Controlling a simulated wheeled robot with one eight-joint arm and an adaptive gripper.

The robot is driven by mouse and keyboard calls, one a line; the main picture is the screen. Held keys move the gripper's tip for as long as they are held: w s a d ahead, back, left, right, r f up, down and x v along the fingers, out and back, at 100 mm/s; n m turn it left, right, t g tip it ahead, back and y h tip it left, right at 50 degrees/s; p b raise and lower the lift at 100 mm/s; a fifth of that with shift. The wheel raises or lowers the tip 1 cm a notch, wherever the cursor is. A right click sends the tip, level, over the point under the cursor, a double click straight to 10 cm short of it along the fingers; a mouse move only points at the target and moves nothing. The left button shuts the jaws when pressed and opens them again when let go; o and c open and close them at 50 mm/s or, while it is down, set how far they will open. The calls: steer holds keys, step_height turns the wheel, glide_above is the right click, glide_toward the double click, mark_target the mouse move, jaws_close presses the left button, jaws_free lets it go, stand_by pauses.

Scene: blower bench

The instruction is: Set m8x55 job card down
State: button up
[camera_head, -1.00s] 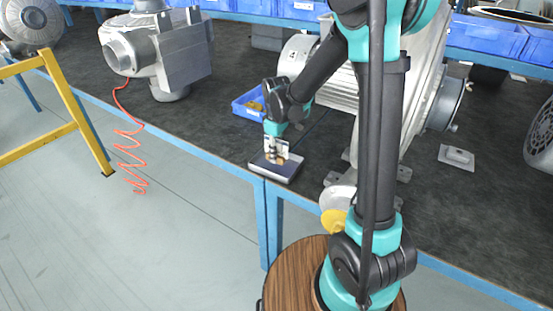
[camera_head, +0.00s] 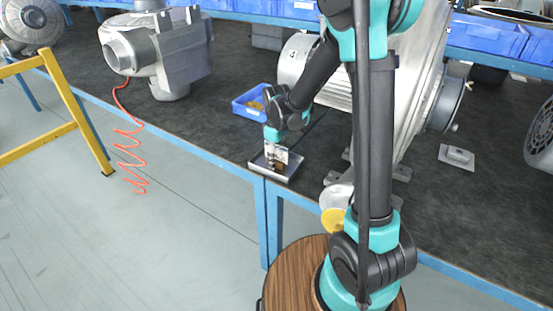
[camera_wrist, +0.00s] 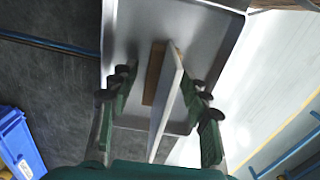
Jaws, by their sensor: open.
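The job card (camera_wrist: 170,100) is a thin white card, seen nearly edge-on in the wrist view, beside a narrow brown piece (camera_wrist: 154,75). In the head view the card (camera_head: 282,154) is small and partly covered by my gripper. The card stands over a shallow grey metal tray (camera_wrist: 205,30) at the bench edge; the tray also shows in the head view (camera_head: 289,176). Whether the card's lower edge touches the tray cannot be told. My gripper (camera_wrist: 163,85) is open, with one finger on each side of the card and visible gaps.
A blue bin (camera_head: 246,108) with yellowish parts stands just behind the tray. A large grey blower (camera_head: 330,90) stands to the right. The bench's blue front edge (camera_head: 215,158) runs close by the tray.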

steer(key=shift+r, duration=0.1)
step_height(320, 180, up, 12)
steer(key=shift+r, duration=0.1)
stand_by(0.4)
steer(key=shift+a, duration=0.1)
